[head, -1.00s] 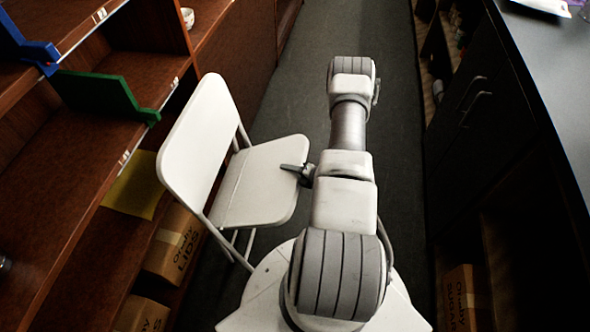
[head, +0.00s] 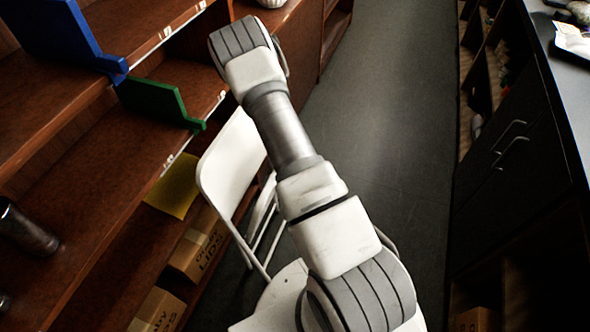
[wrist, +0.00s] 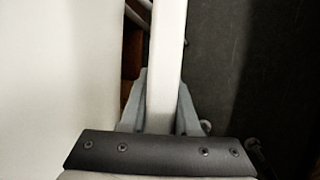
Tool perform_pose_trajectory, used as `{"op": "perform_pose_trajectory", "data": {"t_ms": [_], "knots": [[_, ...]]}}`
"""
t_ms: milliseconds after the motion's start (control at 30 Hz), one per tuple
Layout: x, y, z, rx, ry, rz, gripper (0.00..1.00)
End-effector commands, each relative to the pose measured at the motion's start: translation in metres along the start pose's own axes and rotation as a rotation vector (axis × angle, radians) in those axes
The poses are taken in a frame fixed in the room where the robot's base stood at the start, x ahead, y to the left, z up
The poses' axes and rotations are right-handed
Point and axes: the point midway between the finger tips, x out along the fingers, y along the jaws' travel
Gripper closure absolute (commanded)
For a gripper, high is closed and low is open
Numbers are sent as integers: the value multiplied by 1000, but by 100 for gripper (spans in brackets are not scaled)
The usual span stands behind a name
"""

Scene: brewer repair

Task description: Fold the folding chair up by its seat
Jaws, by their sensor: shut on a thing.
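The white folding chair (head: 232,165) stands in the aisle at the left, against the shelves in the head view. Its backrest is upright and its legs show below. The flat seat surface no longer shows there; my arm covers that area. In the wrist view my gripper (wrist: 162,98) is shut on a narrow white bar (wrist: 166,55), which looks like the seat seen edge-on. A broad white panel (wrist: 55,70), likely the backrest, is close on the left with a narrow gap between. The gripper itself is hidden in the head view.
Brown shelves (head: 85,190) run along the left, with a green divider (head: 160,100), a blue divider (head: 65,35) and boxes (head: 195,250) low down. A dark cabinet (head: 510,170) lines the right. The grey aisle floor (head: 390,120) between is clear.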

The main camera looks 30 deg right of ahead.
Motion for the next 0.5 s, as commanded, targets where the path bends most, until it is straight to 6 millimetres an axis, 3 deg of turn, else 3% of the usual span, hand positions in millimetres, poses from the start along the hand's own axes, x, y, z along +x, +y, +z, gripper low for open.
{"op": "perform_pose_trajectory", "data": {"t_ms": [33,300,500], "knots": [[1,11,0,-18,-4,-24,100],[3,46,0,-17,-2,-32,100],[2,51,2,-14,-4,-30,100]]}}
